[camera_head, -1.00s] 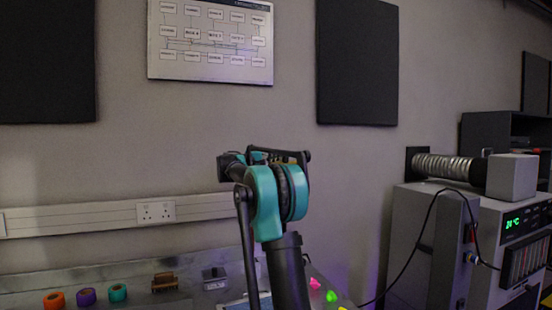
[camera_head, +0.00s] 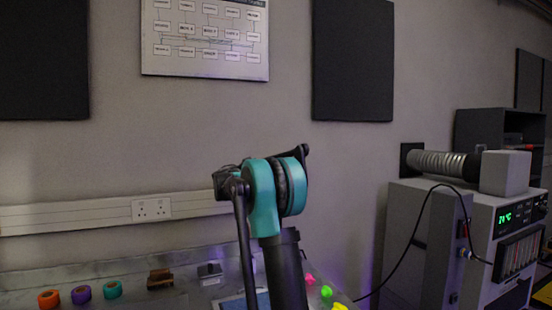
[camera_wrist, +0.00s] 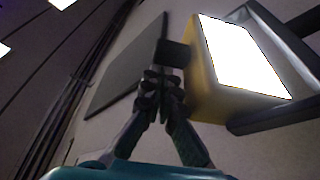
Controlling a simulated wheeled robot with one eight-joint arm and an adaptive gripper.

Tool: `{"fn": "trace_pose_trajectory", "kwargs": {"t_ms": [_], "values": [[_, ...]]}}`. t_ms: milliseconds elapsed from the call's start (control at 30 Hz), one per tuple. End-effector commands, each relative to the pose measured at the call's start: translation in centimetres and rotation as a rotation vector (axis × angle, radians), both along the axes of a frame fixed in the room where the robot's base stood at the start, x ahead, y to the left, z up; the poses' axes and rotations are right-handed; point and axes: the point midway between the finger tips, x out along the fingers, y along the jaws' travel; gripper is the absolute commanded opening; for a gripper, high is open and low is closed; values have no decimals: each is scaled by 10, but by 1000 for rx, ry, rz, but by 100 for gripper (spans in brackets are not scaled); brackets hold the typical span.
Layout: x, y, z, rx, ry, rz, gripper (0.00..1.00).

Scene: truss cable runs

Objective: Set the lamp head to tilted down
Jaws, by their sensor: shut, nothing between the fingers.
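The lamp head (camera_wrist: 205,95) shows in the wrist view as a yellow box with a bright white lit face, at the upper right. A dark frame (camera_wrist: 275,118) runs around its right side. A small dark block (camera_wrist: 172,53) sticks out at its left side. My gripper (camera_wrist: 158,78) is shut and empty, with its fingertips just below that block in the picture. I cannot tell whether they touch it. The lamp head is not seen in the head view, where my arm's teal joint fills the middle and the gripper cannot be made out.
A grey bench (camera_head: 130,272) along the wall carries coloured rolls (camera_head: 81,294) and small brown and grey items. A grey machine (camera_head: 430,235) with a ribbed hose (camera_head: 440,164) and a hanging black cable stands at the right.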

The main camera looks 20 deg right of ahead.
Motion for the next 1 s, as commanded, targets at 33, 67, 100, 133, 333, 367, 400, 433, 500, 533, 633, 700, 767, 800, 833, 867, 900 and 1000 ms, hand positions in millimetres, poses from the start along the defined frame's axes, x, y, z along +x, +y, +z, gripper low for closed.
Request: {"fn": "trace_pose_trajectory", "kwargs": {"t_ms": [33, 67, 100, 133, 333, 367, 400, 433, 500, 533, 633, 700, 767, 800, 833, 867, 900, 1000], "values": [[-1, 0, -1, 1, 1, -1, 0], [-2, 0, -2, 1, 1, -1, 0], [-2, 0, -2, 1, 1, -1, 0], [-3, 0, -3, 1, 1, -1, 0], [-4, -1, -4, 2, 2, -1, 0], [-4, -1, -4, 2, 2, -1, 0], [-4, 0, -4, 2, 2, -1, 0], [-4, -1, -4, 2, 2, -1, 0], [-4, -1, -5, 2, 2, -1, 0], [-4, -1, -5, 2, 2, -1, 0], [-4, -1, -5, 2, 3, -2, 0], [-4, -1, -5, 2, 3, -2, 0], [-4, -1, -5, 2, 3, -2, 0], [-4, -1, -4, 3, 3, -2, 0], [-4, -1, -3, 3, 3, -2, 0], [-4, -1, -2, 2, 3, -2, 0], [-4, -1, 1, 2, 3, -2, 0], [-2, -3, 12, 2, 3, -1, 0]]}}
